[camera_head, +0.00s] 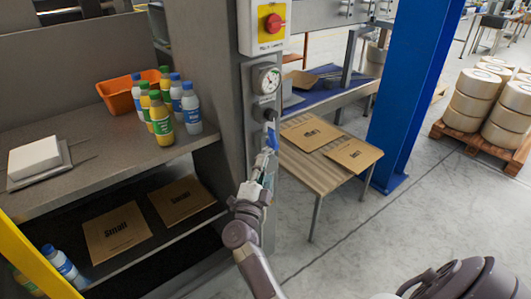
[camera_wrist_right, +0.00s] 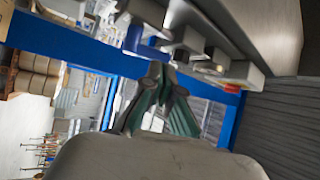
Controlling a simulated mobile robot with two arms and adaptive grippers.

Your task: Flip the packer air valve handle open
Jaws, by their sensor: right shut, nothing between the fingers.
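I cannot tell whether a fingertip touches the handle. My left gripper is not in view.
Left of the column, a grey shelf (camera_head: 95,160) holds bottles, an orange bin (camera_head: 118,95) and a white box (camera_head: 35,158). A wooden table (camera_head: 312,164) with flat cardboard and a blue post (camera_head: 408,90) stand right.

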